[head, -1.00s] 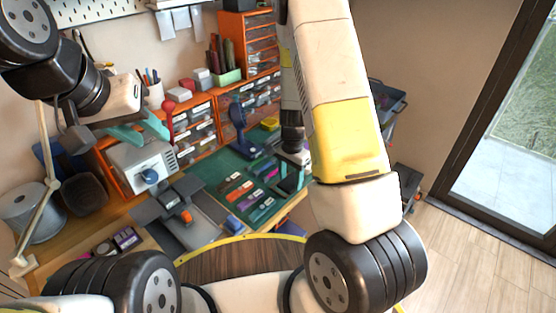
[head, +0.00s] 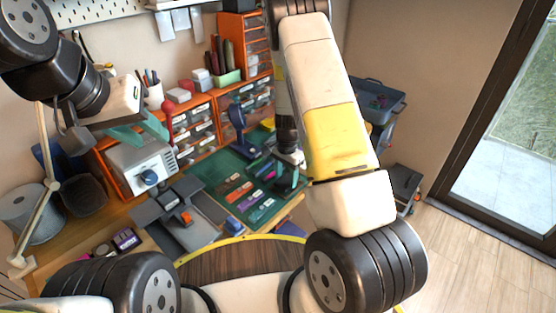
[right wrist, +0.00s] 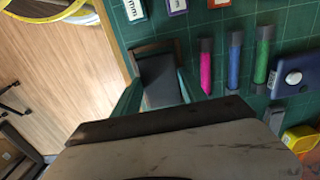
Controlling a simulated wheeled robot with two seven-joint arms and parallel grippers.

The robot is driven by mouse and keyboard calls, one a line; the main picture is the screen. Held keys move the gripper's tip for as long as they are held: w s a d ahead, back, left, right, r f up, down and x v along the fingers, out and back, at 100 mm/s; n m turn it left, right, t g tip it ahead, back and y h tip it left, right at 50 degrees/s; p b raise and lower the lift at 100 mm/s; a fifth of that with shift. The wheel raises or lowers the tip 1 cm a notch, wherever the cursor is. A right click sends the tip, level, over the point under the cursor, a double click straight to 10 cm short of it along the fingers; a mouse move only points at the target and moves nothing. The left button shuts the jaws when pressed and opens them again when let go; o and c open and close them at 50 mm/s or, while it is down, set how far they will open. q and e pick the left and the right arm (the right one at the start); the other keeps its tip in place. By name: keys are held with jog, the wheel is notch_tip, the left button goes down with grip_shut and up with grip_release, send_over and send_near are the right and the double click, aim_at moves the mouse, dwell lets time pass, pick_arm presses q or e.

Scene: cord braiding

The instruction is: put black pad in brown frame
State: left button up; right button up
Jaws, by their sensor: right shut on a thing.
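The black pad (right wrist: 160,82) is a dark flat piece between the teal fingers of my right gripper (right wrist: 158,95) in the right wrist view. The gripper is shut on it. The brown frame (right wrist: 154,47) shows as a brown edge around the far end of the pad, at the mat's edge. I cannot tell whether the pad is inside it or above it. In the head view my right gripper (head: 289,178) is low over the right end of the mat, partly hidden by my arm. My left gripper (head: 140,131) is open and empty, above the grey machine.
The green cutting mat (head: 208,177) carries several coloured tags. Pink, blue and green markers (right wrist: 235,62) lie right of the frame, with a dark blue device (right wrist: 293,77) beyond. A grey stand (head: 180,215) is on the left. The wooden floor (right wrist: 55,75) lies beyond the bench edge.

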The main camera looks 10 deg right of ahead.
jog(key=shift+f, duration=0.15)
jog(key=shift+f, duration=0.4)
jog(key=o, duration=1.4)
